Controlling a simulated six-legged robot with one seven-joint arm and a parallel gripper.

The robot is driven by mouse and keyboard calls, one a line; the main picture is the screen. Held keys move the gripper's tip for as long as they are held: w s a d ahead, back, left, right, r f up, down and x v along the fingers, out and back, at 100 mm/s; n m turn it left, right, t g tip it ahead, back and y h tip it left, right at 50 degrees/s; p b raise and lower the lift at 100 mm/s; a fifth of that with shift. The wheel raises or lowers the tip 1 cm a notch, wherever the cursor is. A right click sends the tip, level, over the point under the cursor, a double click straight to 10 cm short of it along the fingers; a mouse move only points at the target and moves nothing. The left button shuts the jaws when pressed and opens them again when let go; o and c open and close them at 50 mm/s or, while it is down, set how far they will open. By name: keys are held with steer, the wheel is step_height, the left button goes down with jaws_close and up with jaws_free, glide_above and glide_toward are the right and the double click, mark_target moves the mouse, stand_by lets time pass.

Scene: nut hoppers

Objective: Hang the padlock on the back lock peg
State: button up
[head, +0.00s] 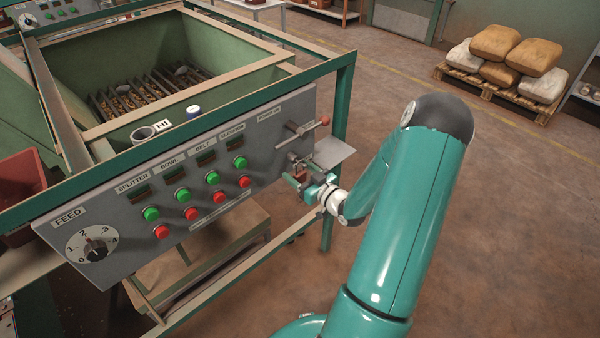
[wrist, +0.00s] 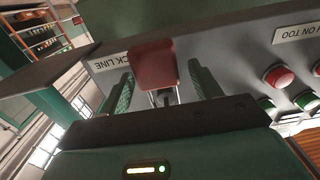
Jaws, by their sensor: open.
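The padlock (wrist: 155,64) has a red-brown body and shows in the middle of the wrist view, with part of its metal shackle below the body. It is small in the head view (head: 301,173), at the right end of the control panel. My gripper (wrist: 163,88) is open, with one finger on each side of the padlock and visible gaps between. In the head view my gripper (head: 308,186) is at the panel's right end. Small metal parts (head: 297,160) beside the padlock may be lock pegs. I cannot tell which is the back lock peg or whether the shackle hangs on one.
The grey control panel (head: 105,222) carries green and red buttons and a feed dial (head: 92,244). A grey plate (head: 334,152) juts out nearby. Open floor lies to the right.

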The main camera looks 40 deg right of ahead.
steer(key=s, duration=1.3)
steer(key=shift+s+d, duration=0.2)
steer(key=shift+s, duration=0.2)
steer(key=shift+s, duration=0.1)
